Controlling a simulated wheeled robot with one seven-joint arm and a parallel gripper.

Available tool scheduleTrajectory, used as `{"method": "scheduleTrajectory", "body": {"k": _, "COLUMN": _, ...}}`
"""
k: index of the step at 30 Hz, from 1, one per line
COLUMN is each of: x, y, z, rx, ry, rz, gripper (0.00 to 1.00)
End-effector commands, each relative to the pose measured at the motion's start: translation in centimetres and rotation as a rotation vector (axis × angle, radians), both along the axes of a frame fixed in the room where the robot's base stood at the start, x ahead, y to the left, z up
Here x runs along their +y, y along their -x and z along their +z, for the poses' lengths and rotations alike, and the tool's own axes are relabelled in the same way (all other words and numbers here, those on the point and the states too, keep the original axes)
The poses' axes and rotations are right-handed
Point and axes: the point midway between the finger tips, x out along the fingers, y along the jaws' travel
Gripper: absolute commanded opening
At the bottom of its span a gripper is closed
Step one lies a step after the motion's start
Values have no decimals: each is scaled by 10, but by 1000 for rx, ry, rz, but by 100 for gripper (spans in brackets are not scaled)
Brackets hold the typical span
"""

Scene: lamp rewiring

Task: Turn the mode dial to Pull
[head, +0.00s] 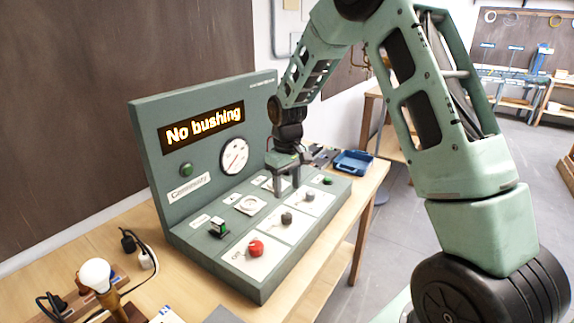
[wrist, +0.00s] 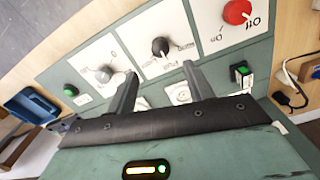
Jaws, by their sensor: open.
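The sloped green control panel carries three knobs on white plates: a red one (head: 255,248), a dark one (head: 286,218) and a grey one (head: 309,196). In the wrist view the red knob (wrist: 236,12), dark knob (wrist: 160,46) and grey knob (wrist: 104,73) run from upper right to left. The small plate lettering is too blurred to tell which is the mode dial or where it points. My gripper (head: 285,188) is above the panel, pointing down. In the wrist view its fingers (wrist: 160,72) are apart and empty, with the dark knob showing beyond the gap.
The upright back panel has a lit display (head: 204,122) reading "No bushing" and a gauge (head: 234,155). A green rocker (head: 218,227) and green button (head: 327,180) sit on the slope. A blue tray (head: 353,163) is behind; a bulb (head: 96,274) and cables are at front left.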

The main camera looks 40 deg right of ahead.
Motion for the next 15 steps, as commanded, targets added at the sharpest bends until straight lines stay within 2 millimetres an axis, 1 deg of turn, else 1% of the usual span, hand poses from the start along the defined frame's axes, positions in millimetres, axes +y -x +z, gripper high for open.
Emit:
{"method": "scheduleTrajectory", "body": {"k": 1, "x": 0, "y": -1, "z": 11, "rx": -6, "ry": 1, "rz": -1, "gripper": 52}}
{"method": "scheduleTrajectory", "body": {"k": 3, "x": 0, "y": -1, "z": 27, "rx": -6, "ry": 0, "rz": 0, "gripper": 52}}
{"method": "scheduleTrajectory", "body": {"k": 7, "x": 0, "y": -1, "z": 52, "rx": -5, "ry": 0, "rz": 1, "gripper": 52}}
{"method": "scheduleTrajectory", "body": {"k": 12, "x": 0, "y": -1, "z": 72, "rx": -3, "ry": 0, "rz": 1, "gripper": 52}}
{"method": "scheduleTrajectory", "body": {"k": 15, "x": 0, "y": 0, "z": 77, "rx": -1, "ry": 0, "rz": 1, "gripper": 52}}
